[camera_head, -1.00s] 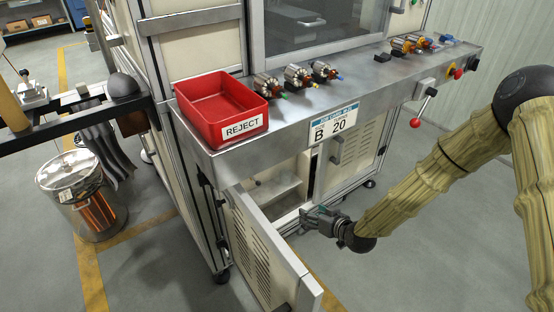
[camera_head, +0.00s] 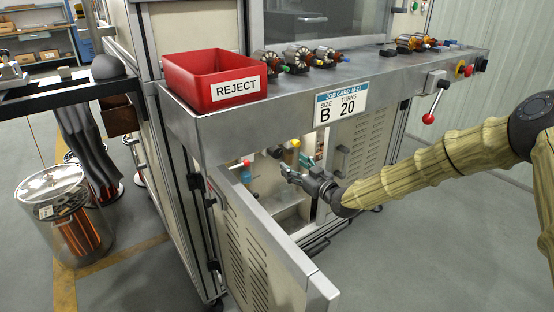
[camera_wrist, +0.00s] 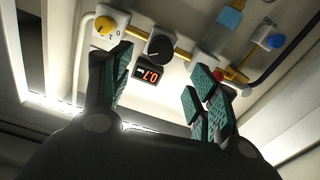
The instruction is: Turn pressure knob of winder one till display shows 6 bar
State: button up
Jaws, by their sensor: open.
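The wrist view shows a panel with a round black knob (camera_wrist: 159,49), likely the pressure knob. A small display (camera_wrist: 147,74) beside it has red lit digits that look upside down, perhaps 0.7. My gripper (camera_wrist: 158,64) is open and empty, its green-padded fingers on either side of the knob and display in this view. I cannot tell how far its tips are from the knob. In the head view my gripper (camera_head: 288,174) is at the opening of the winder's lower cabinet, below the job card (camera_head: 340,102); the knob is not distinguishable there.
A yellow knob (camera_wrist: 104,25), a blue round part (camera_wrist: 275,41) and a red part (camera_wrist: 229,74) are near the black knob. The perforated cabinet door (camera_head: 245,245) stands open. The steel ledge (camera_head: 215,130) overhangs the opening and carries a red reject bin (camera_head: 200,92).

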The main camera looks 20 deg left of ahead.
aim_at(278, 154)
jog(key=b+x, duration=0.1)
jog(key=x, duration=0.7)
jog(key=shift+w+a+f+b, duration=0.1)
jog(key=shift+w+a+b, duration=0.1)
jog(key=shift+b, duration=0.2)
jog(key=shift+x, duration=0.9)
jog(key=shift+c, duration=0.3)
jog(key=c, duration=1)
